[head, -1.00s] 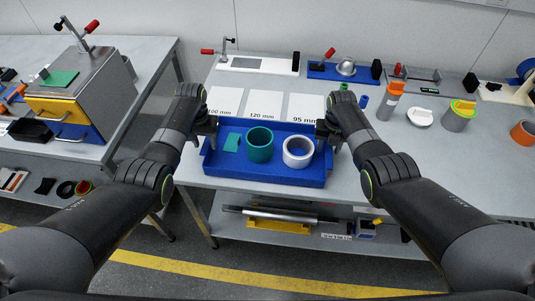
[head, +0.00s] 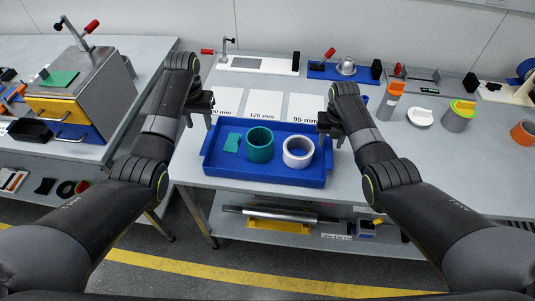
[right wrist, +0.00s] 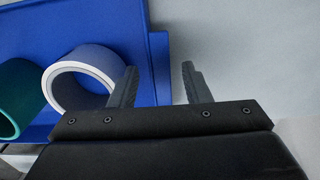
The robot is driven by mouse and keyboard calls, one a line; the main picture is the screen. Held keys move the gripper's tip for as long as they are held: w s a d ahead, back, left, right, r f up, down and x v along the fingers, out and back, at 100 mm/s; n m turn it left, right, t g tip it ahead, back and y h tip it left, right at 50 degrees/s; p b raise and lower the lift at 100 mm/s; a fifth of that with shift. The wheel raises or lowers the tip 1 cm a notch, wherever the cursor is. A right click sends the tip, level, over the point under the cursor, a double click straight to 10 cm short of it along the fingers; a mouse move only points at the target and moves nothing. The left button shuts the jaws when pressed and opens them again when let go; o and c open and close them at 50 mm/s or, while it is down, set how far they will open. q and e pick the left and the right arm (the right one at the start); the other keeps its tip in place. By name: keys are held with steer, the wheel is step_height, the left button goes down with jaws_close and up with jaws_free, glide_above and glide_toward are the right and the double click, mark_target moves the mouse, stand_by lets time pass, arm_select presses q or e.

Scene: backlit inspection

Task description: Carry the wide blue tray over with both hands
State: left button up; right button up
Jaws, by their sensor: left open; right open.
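The wide blue tray (head: 265,175) rests on the grey table near its front edge. It holds a teal ring (head: 260,146), a white ring (head: 298,152) and a small flat green piece (head: 232,142). My left gripper (head: 201,112) is open and empty, above and beyond the tray's left end, apart from it. My right gripper (head: 330,136) is open at the tray's right end. In the right wrist view its fingers (right wrist: 158,85) appear on either side of the tray's right edge (right wrist: 160,55); contact cannot be told.
White sheets with size labels (head: 262,103) lie behind the tray. Fixtures (head: 345,70) stand along the back. An orange-topped grey cylinder (head: 390,100) and other parts stand to the right. A second table with a metal box (head: 85,95) is at the left, across a gap.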

step_height(320, 180, up, 9)
stand_by(0.3)
steer(key=shift+f, duration=0.15)
stand_by(0.4)
